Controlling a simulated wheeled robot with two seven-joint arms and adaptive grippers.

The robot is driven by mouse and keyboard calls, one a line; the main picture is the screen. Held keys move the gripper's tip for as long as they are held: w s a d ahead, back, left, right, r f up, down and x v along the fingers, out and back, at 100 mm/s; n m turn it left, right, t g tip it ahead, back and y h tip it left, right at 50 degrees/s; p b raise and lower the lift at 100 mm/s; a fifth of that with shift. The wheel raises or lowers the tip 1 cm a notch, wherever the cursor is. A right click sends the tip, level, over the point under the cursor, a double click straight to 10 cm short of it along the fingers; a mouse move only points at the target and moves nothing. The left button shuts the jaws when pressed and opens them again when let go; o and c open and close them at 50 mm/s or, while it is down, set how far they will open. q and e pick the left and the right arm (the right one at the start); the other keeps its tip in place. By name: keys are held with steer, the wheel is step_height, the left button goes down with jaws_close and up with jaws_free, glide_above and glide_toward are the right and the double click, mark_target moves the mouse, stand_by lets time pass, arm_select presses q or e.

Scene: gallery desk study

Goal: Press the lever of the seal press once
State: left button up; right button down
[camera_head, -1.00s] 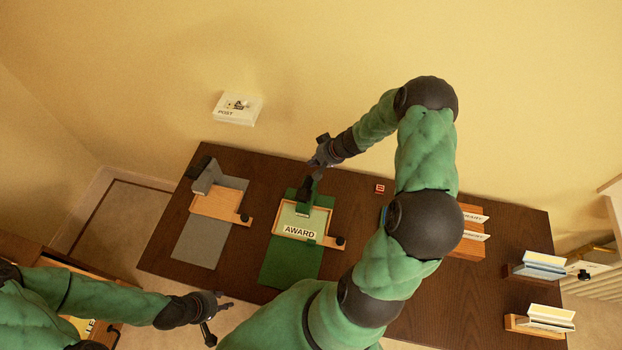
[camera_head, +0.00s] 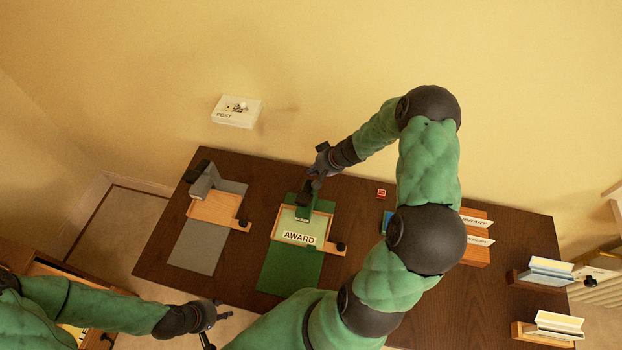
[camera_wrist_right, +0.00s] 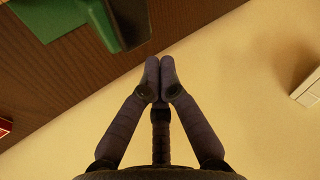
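The green seal press (camera_head: 303,207) stands at the back of a green mat (camera_head: 290,270), behind a wooden-edged tray (camera_head: 335,250) with a card marked AWARD (camera_head: 299,238). My right gripper (camera_head: 318,175) is just behind and above the press and partly hides its dark lever top. In the right wrist view its two fingers (camera_wrist_right: 160,68) are shut together and empty. A green part of the press (camera_wrist_right: 122,25) shows ahead of the fingertips to the left; I cannot tell whether they touch. My left gripper (camera_head: 212,320) is empty, fingers apart, off the desk's front left.
A grey press (camera_head: 203,180) with its own wooden tray (camera_head: 215,209) stands left of the green one. A small red block (camera_head: 381,194) lies to the right. Card holders (camera_head: 475,250) are further right. A white POST box (camera_head: 236,111) is at the wall.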

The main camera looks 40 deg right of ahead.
steer(key=shift+f, duration=0.1)
stand_by(0.8)
steer(key=shift+s+a+f+b, duration=0.15)
steer(key=shift+f+b, duration=0.15)
steer(key=shift+b, duration=0.55)
steer(key=shift+f, duration=0.2)
stand_by(0.3)
